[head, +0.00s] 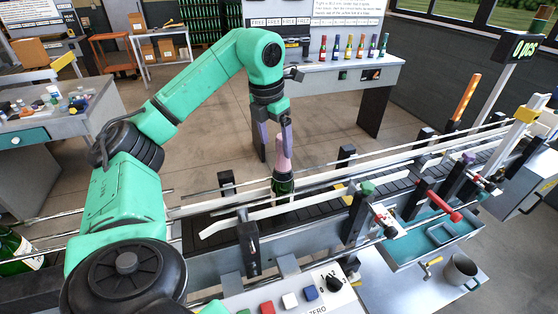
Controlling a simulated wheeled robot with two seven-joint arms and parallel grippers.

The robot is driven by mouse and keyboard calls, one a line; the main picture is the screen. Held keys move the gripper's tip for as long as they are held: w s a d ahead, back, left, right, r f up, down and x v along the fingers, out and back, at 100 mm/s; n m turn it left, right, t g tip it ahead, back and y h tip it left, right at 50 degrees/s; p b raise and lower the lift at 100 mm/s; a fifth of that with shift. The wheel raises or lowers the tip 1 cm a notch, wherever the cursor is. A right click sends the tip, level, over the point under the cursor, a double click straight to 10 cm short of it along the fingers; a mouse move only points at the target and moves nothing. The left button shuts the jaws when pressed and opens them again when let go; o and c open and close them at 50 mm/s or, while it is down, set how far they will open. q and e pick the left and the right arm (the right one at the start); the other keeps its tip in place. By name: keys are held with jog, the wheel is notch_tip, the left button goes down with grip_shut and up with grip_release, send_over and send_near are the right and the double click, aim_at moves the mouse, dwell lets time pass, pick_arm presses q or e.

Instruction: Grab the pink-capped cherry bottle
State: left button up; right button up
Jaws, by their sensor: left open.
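A dark bottle with a pink cap (282,158) stands upright on the dark conveyor belt, between its guide rails. Its lower body is dark green with a lighter label band and is partly hidden by the near rail. My left gripper (275,138) points down from above with its fingers apart. Its fingertips are near the height of the pink cap; the right finger overlaps the cap's top in the picture. I cannot tell whether it touches. My right gripper is out of view.
Light guide rails (330,178) run along both sides of the conveyor. A control panel (290,300) with coloured buttons is in front. A green bottle (16,250) stands at the far left. A grey mug (459,271) is at lower right. Several capped bottles (348,48) line the back table.

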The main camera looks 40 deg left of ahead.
aim_at(283, 156)
pick_arm(q)
jog(key=w+f, duration=0.1)
jog(key=w+f+p, duration=0.1)
jog(key=f, duration=0.1)
jog(key=w+f+p, duration=0.1)
jog(key=f, duration=0.1)
jog(key=shift+w+d+f, duration=0.1)
jog(key=shift+w+d, duration=0.05)
jog(key=shift+w, duration=0.15)
jog(key=shift+f, duration=0.4)
jog(key=shift+s, duration=0.25)
jog(key=shift+s+r, duration=0.1)
jog(key=shift+s, duration=0.2)
jog(key=c, duration=0.4)
jog(key=shift+w, duration=0.1)
jog(key=c, duration=0.5)
grip_shut()
jog(key=shift+w+d, duration=0.1)
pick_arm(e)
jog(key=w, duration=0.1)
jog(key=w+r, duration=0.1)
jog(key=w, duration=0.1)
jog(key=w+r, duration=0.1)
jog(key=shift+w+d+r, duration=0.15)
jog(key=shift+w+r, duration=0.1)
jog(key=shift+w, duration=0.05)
